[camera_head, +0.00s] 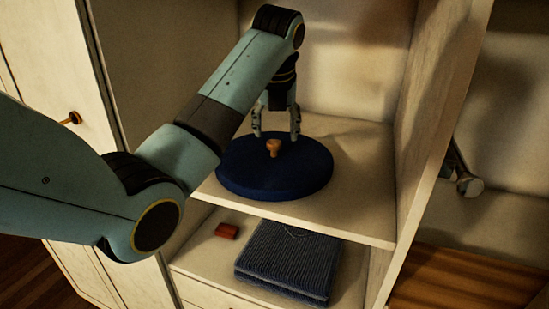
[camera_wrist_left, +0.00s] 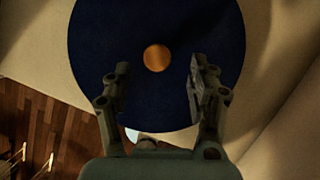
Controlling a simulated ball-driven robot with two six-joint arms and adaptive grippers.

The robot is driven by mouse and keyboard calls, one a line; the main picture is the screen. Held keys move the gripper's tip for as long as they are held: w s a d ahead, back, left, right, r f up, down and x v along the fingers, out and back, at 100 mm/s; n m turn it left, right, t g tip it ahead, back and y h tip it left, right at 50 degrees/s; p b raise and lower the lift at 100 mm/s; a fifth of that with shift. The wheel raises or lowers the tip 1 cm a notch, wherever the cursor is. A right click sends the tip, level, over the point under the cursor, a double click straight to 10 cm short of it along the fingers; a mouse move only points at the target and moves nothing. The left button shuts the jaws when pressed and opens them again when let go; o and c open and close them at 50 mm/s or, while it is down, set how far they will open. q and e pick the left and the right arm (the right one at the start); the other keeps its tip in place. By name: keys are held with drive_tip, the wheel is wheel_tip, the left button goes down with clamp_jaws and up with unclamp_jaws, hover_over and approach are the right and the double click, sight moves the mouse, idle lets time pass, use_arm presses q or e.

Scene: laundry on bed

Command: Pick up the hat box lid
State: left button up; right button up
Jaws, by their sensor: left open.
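The hat box lid (camera_head: 274,175) is a round dark blue disc with a small orange-brown knob (camera_head: 273,148) in its middle. It lies on the upper shelf of the open cabinet. My left gripper (camera_head: 276,134) points down above the lid, open, with its fingertips close to the knob. In the left wrist view the lid (camera_wrist_left: 160,100) fills the middle, and the knob (camera_wrist_left: 157,58) shows ahead of the two spread fingers (camera_wrist_left: 160,78), between their lines. Nothing is between the fingers. Whether a box is under the lid cannot be seen. My right gripper is not in view.
The upper shelf (camera_head: 355,205) has bare room right of the lid. The cabinet's side wall (camera_head: 425,130) bounds it on the right. A folded dark striped cloth (camera_head: 288,260) and a small red-brown block (camera_head: 227,230) lie on the shelf below. A cabinet door (camera_head: 50,90) stands at left.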

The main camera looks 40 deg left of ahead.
sight(274, 142)
use_arm(q)
drive_tip(key=p+x, duration=0.1)
drive_tip(key=x, duration=0.3)
drive_tip(key=shift+a+f+p, duration=0.2)
drive_tip(key=shift+f+p, duration=0.1)
drive_tip(key=shift+p, duration=0.05)
drive_tip(key=shift+w+a+f, duration=0.1)
drive_tip(key=shift+f, duration=0.25)
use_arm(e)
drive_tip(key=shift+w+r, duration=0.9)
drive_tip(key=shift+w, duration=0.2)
use_arm(q)
drive_tip(key=shift+c, duration=0.4)
drive_tip(key=c, duration=0.5)
clamp_jaws()
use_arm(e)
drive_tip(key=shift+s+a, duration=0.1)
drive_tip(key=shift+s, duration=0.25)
